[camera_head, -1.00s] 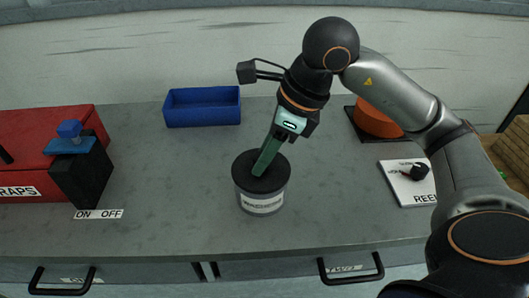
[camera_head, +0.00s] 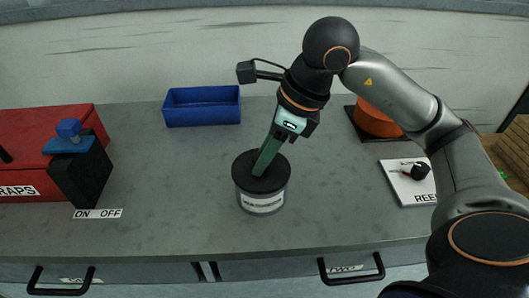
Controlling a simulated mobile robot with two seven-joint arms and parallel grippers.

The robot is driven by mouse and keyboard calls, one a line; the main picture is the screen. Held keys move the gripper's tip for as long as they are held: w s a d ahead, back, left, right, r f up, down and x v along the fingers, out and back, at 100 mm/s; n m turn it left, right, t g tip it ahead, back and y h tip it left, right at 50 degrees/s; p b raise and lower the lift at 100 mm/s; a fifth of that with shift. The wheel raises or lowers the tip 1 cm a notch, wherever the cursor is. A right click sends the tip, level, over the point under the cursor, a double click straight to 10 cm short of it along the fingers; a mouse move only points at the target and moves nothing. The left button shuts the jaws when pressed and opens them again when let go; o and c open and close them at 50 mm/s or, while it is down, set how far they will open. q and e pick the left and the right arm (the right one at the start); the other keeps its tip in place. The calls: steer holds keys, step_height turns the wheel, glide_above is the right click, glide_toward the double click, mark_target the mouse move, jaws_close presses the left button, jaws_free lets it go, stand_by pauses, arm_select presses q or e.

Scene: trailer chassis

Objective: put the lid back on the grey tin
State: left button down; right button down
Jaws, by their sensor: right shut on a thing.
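The grey tin (camera_head: 261,202) stands upright on the bench near its front middle, with a white label on its side. The dark round lid (camera_head: 246,183) lies over the tin's top; whether it is fully seated cannot be told. My right gripper (camera_head: 264,168) comes down at a slant from the upper right, and its green fingers are shut at the middle of the lid. The lid's grip point is hidden by the fingers. My left gripper is not in view.
A blue open bin (camera_head: 203,122) stands behind the tin. A red box (camera_head: 40,150) and a black switch block (camera_head: 84,178) stand at the left. An orange reel (camera_head: 375,122) and a white labelled board (camera_head: 405,190) are at the right. Drawer handles (camera_head: 350,276) stick out in front.

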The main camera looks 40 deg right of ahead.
stand_by(0.4)
jaws_free()
stand_by(0.6)
steer(key=shift+r+p, duration=2.9)
steer(key=shift+r, duration=0.65)
steer(key=shift+c, duration=0.2)
jaws_close()
